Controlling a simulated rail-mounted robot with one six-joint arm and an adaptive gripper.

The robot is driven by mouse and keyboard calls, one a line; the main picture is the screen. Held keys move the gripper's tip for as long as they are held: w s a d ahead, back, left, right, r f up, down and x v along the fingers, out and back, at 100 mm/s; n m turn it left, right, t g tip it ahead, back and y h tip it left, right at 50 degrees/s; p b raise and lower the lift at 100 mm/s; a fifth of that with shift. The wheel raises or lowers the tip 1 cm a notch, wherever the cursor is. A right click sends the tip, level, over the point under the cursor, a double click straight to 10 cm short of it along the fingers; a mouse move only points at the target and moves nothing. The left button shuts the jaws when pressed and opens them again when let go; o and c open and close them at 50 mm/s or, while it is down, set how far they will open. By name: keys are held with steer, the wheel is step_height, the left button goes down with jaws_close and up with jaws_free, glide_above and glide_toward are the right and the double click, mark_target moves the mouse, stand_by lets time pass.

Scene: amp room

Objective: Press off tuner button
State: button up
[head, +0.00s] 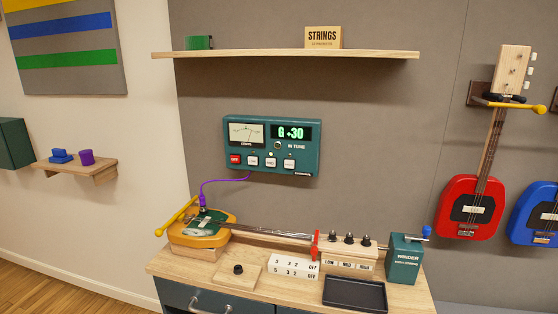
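The teal tuner (313,150) is mounted on the grey wall above the workbench. Several white buttons (271,162) continue the row to the right. A purple cable (222,180) runs from the tuner's underside to the yellow instrument. My gripper is not in view.
The workbench (213,277) holds a yellow instrument (184,232), a black tray (354,293) and a teal winder box (404,259). A wooden shelf (260,55) juts out above the tuner. Red (455,218) and blue (523,224) instruments hang at right. The wall beside the tuner is clear.

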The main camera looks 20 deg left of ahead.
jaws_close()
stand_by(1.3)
